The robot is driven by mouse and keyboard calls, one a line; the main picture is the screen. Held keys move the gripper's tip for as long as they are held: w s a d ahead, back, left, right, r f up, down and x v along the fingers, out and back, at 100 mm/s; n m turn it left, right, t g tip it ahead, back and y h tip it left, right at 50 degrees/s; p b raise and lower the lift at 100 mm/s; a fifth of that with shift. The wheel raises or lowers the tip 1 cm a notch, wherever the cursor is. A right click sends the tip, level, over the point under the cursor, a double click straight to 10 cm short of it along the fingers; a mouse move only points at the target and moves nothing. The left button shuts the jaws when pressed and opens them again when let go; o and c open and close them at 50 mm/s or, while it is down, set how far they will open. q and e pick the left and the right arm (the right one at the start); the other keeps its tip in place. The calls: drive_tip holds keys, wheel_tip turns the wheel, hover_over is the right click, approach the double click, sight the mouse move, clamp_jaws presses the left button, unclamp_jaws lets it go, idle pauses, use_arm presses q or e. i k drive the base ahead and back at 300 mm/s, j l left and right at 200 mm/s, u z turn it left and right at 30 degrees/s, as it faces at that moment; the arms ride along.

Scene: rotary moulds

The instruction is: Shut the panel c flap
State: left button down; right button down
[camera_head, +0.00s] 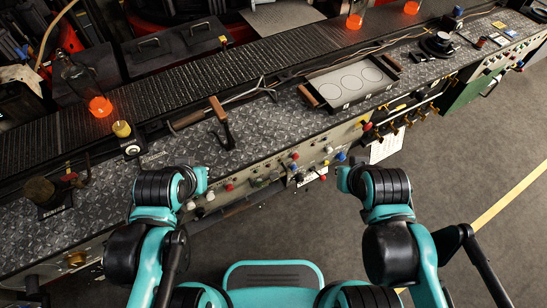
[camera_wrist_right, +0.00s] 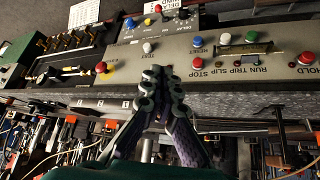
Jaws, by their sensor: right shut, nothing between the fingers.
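My right gripper (camera_wrist_right: 152,82) is shut and empty in the right wrist view. Its fingertips are together in front of the grey control panel (camera_wrist_right: 215,80), just by the button marked TEST; I cannot tell whether they touch it. In the head view my right arm ends low in front of the bench, and its fingers are hidden. My left arm reaches the bench front at left, and its gripper does not show. No flap marked C can be read. A green panel section (camera_head: 462,92) is at the right of the bench front; it also shows in the wrist view (camera_wrist_right: 12,50).
The patterned metal bench top (camera_head: 265,125) carries a tray with three discs (camera_head: 349,81) and a wooden-handled lever (camera_head: 221,122). Coloured buttons and knobs stick out along the front. Brass valves (camera_head: 402,119) sit right of centre. The grey floor (camera_head: 440,190) in front is clear.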

sight(277, 175)
drive_tip(key=i+l+u, duration=0.1)
drive_tip(key=l, duration=0.25)
drive_tip(key=i+l+u, duration=0.15)
drive_tip(key=l, duration=0.2)
drive_tip(key=i+l+u, duration=0.1)
drive_tip(key=l, duration=0.25)
drive_tip(key=u, duration=1.2)
